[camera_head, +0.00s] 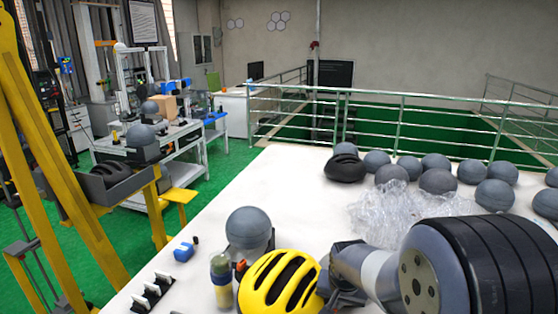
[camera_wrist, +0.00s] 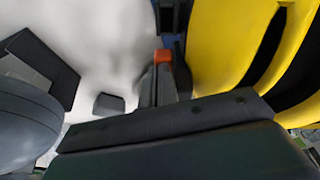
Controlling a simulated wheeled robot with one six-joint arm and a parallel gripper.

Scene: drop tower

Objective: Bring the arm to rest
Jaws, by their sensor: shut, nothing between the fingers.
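My gripper (camera_wrist: 163,62) is shut and empty in the wrist view, its dark fingers together over the white table (camera_head: 170,230). A yellow helmet (camera_wrist: 225,40) with black vents is close on its right there, and a grey ball-like head form (camera_wrist: 25,125) is at the left. In the head view, my arm reaches in from the right, low over the table. The yellow helmet (camera_head: 283,285) stands in front of part of my gripper, and the grey head form (camera_head: 248,228) is just behind. I cannot tell whether my gripper touches the helmet.
Clear plastic wrap (camera_head: 400,212) lies behind my arm. Several grey balls (camera_head: 437,181) and a black helmet (camera_head: 344,168) line the table's back. A yellow frame (camera_head: 60,170) stands left.

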